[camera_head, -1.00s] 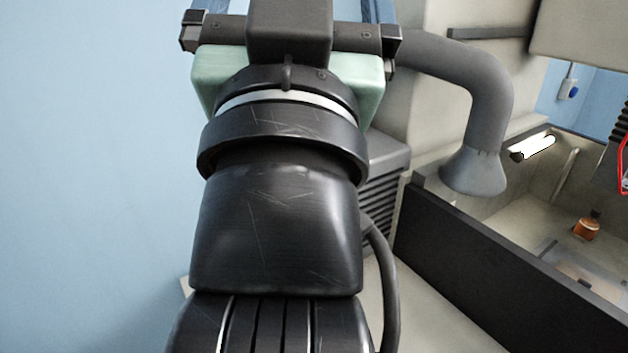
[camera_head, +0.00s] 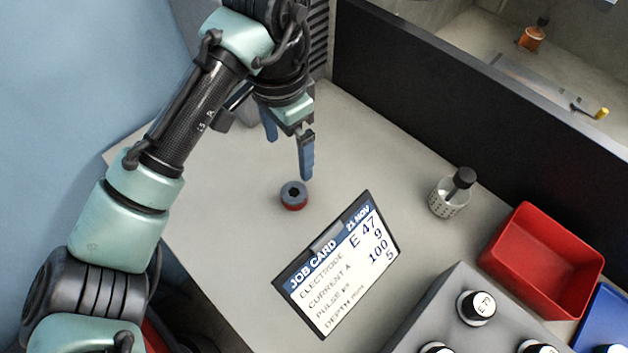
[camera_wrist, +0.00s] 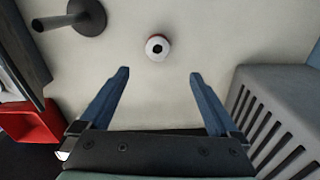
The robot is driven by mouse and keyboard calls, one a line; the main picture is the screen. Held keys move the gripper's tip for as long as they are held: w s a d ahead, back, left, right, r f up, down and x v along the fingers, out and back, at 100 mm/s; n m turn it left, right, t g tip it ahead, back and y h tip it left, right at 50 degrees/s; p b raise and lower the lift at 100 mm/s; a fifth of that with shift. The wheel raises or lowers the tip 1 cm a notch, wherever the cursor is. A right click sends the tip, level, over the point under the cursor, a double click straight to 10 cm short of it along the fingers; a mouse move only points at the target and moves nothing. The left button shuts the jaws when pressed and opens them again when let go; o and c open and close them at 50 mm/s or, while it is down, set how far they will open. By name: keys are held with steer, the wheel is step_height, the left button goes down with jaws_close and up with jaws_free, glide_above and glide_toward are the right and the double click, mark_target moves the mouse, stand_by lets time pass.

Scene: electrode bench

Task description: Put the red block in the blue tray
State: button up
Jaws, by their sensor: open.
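The red block is a short round piece (camera_head: 294,195) with a red side and a dark top with a hole. It stands on the pale bench below my gripper in the head view. It also shows ahead of the fingertips in the wrist view (camera_wrist: 158,47), roughly centred between them and apart from them. My gripper (camera_head: 290,158) is open and empty above the bench, its blue fingers (camera_wrist: 160,73) spread. The blue tray (camera_head: 606,322) is at the lower right edge of the head view, partly cut off.
A job card (camera_head: 338,262) stands in front of the block. A red tray (camera_head: 545,262) is beside the blue tray. A grey rack (camera_head: 440,318) with round labelled tops is at lower right.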

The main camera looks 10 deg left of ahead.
steer(key=b, duration=0.2)
glide_above(294, 192)
steer(key=f, duration=0.7)
steer(key=shift+s+a+f, duration=0.15)
steer(key=shift+a+f, duration=0.1)
steer(key=shift+f, duration=0.1)
steer(key=shift+d+f+p, duration=0.15)
steer(key=shift+f+p, duration=0.05)
steer(key=shift+f, duration=1.2)
steer(key=shift+d+f+p, duration=0.1)
steer(key=shift+f+p, duration=0.1)
steer(key=shift+f, duration=1.15)
steer(key=shift+r, duration=0.1)
jaws_close()
